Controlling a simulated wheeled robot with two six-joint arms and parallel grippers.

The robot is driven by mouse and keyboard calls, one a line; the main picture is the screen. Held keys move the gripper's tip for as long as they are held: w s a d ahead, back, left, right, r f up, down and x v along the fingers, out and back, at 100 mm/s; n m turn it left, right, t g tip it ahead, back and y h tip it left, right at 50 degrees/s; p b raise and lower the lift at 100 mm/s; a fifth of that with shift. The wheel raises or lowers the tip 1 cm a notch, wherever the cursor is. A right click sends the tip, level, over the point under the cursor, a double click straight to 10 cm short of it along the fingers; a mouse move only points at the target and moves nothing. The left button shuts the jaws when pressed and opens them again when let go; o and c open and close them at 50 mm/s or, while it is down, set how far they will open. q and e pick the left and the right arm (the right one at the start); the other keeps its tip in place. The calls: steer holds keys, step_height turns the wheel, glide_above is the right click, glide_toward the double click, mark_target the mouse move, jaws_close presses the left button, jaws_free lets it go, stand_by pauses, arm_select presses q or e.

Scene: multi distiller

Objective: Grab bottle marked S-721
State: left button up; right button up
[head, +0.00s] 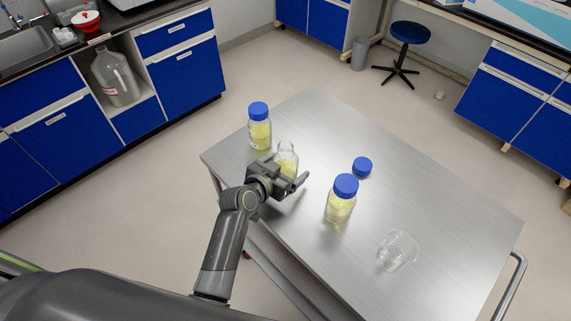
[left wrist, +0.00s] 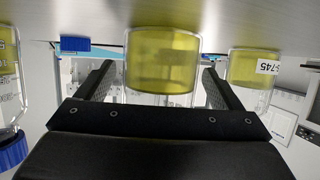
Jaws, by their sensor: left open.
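My left gripper (head: 288,180) is open at the uncapped clear bottle (head: 287,158) with yellow contents. In the left wrist view, which is upside down, this bottle (left wrist: 163,60) stands between the two spread fingers (left wrist: 158,85); no label shows on it. A blue-capped bottle (head: 260,130) stands beyond it to the left. Another blue-capped bottle (head: 341,205) stands to the right. In the left wrist view, the bottle at the right (left wrist: 255,68) bears a white label that seems to read S-745. I cannot read S-721 on any bottle. My right gripper is not in view.
A loose blue cap (head: 362,166) lies on the metal table (head: 440,200). A clear glass beaker (head: 397,250) is near the right front edge. Blue cabinets, a stool (head: 410,32) and a large jug (head: 114,76) are away from the table.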

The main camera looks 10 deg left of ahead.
arm_select(q)
steer(key=c, duration=1.3)
steer(key=shift+c, duration=0.2)
steer(key=shift+r, duration=0.15)
